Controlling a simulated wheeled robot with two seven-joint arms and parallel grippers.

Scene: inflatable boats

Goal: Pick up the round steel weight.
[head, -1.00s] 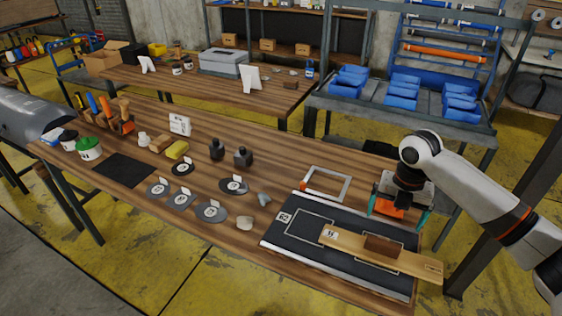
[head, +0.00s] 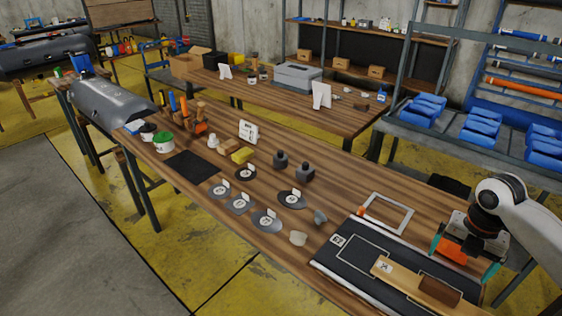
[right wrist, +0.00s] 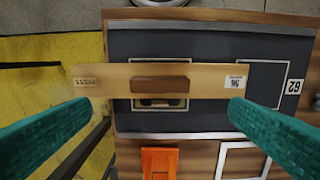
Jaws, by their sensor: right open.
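Two small dark weights with knobs stand near the middle of the wooden table in the head view. The left one (head: 280,160) looks rounder; the right one (head: 304,173) looks boxier. Which is the round steel weight is hard to tell at this size. My right gripper (head: 463,259) is open and empty, with teal fingers, over the table's right end, far right of both weights. The right wrist view shows its spread fingers (right wrist: 160,108) above a wooden board (right wrist: 112,80) with a brown block (right wrist: 160,84). No weight is clearly visible there. My left gripper is not visible.
The board lies on a dark mat (head: 345,262). A grey frame (head: 400,226) and an orange item (right wrist: 160,160) lie close by. Blue bins stand behind.

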